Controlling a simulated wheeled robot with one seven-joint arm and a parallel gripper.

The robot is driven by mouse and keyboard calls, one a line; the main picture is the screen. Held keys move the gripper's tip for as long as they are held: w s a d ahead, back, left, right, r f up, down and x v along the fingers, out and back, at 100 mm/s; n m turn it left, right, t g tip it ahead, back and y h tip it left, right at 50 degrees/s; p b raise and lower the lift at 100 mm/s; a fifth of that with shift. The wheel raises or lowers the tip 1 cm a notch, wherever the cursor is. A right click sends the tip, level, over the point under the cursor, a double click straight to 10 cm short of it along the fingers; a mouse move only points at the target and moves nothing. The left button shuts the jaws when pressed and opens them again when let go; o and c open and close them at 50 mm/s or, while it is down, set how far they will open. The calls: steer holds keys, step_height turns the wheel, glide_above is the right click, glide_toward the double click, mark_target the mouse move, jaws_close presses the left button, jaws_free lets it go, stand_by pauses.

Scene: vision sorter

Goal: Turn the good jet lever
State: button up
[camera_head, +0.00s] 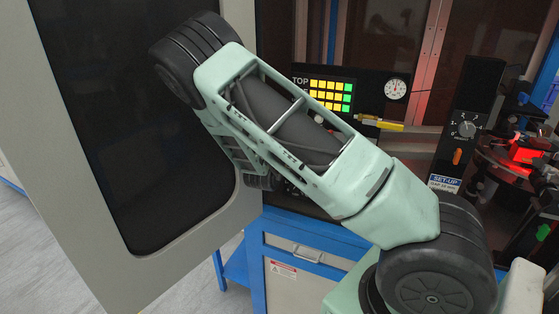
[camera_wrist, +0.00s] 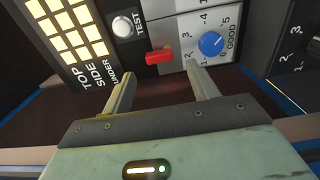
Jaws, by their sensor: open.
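In the wrist view a blue round knob (camera_wrist: 211,43) sits on a pale plate (camera_wrist: 236,20) marked GOOD with a number scale. A short red lever (camera_wrist: 159,57) sticks out beside it, to the left of the knob. I cannot tell for sure whether the red piece or the knob is the good jet lever. My gripper (camera_wrist: 159,70) is open and empty. Its two fingers point at the panel, with the red lever between and just beyond the tips; no contact shows. In the head view my arm hides the gripper and this part of the panel.
Lit squares (camera_wrist: 68,25) and a round TEST button (camera_wrist: 122,26) are left of the lever. In the head view a gauge (camera_head: 396,89), a yellow handle (camera_head: 378,124) and a black dial plate (camera_head: 468,125) stand near my arm. A large grey-framed door (camera_head: 75,170) stands left.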

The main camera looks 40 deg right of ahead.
steer(key=b+v, duration=0.3)
steer(key=v, duration=1)
